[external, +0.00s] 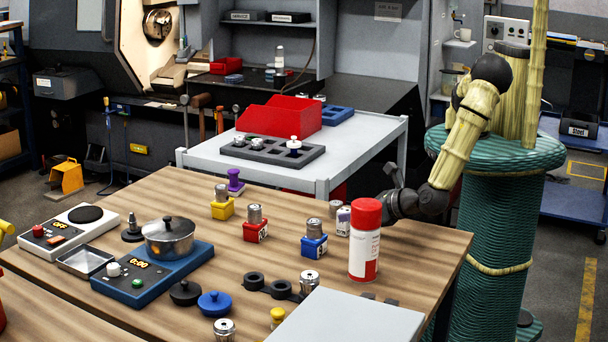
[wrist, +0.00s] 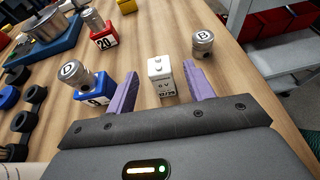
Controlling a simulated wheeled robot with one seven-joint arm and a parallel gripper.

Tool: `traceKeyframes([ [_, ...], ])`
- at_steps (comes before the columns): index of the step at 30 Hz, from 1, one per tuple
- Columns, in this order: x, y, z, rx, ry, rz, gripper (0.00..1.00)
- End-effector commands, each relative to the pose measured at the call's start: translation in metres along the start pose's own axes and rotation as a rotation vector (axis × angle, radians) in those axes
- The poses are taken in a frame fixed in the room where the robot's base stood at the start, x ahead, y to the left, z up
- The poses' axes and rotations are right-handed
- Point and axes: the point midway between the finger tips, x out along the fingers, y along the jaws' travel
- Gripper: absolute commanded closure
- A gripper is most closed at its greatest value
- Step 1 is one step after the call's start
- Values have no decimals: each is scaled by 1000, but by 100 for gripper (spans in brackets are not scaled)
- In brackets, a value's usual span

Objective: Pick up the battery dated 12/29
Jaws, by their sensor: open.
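In the external view my gripper (external: 392,198) is low over the table, partly hidden by the can.
A metal piston marked B (wrist: 203,41) stands just beyond the right finger. A blue block holding piston D (wrist: 92,89) is close to the left finger. A red block marked 20 (wrist: 103,38) is farther off. The red-capped spray can (external: 365,250) stands near my gripper.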

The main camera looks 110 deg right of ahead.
Motion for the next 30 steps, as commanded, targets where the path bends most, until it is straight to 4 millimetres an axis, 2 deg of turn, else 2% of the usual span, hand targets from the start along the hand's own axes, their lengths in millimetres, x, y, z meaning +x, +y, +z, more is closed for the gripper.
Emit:
traceKeyframes([
  [3, 19, -1, 3, -2, -2, -3, 47],
  [7, 32, 0, 1, -2, -1, 0, 47],
  [23, 35, 0, 0, -1, 0, 1, 47],
  [24, 35, 0, 0, -1, 0, 1, 49],
  [26, 34, 0, 0, -1, 0, 1, 61],
  [30, 34, 0, 0, -1, 0, 1, 88],
])
